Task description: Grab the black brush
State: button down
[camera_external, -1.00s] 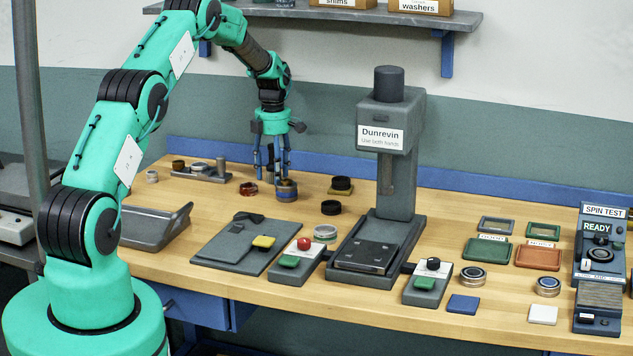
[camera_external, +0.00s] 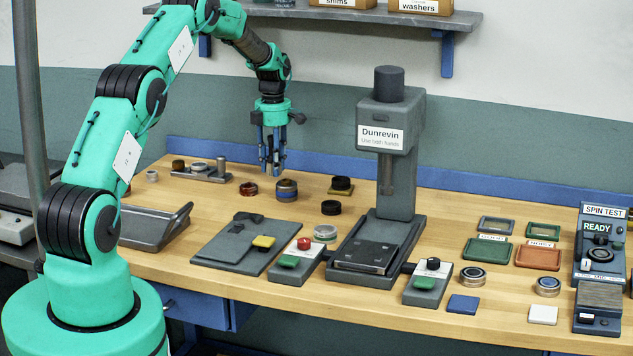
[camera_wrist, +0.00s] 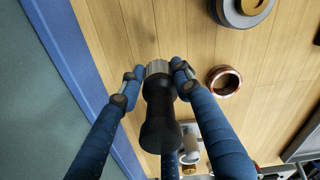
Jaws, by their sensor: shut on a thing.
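My gripper (camera_external: 272,168) is above the back left of the wooden bench, fingers pointing down. In the wrist view its blue fingers (camera_wrist: 156,84) are closed around a dark thing with a ridged grey end, which I take to be the black brush (camera_wrist: 158,125). The brush is gripped near its grey end, and its wider black part reaches back toward the camera.
A blue-and-brown ring stack (camera_external: 287,190) stands just right of and below my gripper. A red-brown ring (camera_external: 248,189) and a grey rack (camera_external: 203,174) are to the left. A tall grey press (camera_external: 391,155) rises to the right. A blue ledge (camera_external: 330,168) runs along the back.

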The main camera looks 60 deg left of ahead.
jog(key=s+d, duration=0.3)
jog(key=s, duration=0.1)
jog(key=s+d+r+p, duration=0.1)
jog(key=s+d, duration=0.2)
jog(key=d, duration=0.1)
jog(key=s+d+r, duration=0.1)
jog(key=s+d, duration=0.3)
jog(key=shift+s+r+p, duration=0.25)
jog(key=shift+s+p, duration=0.05)
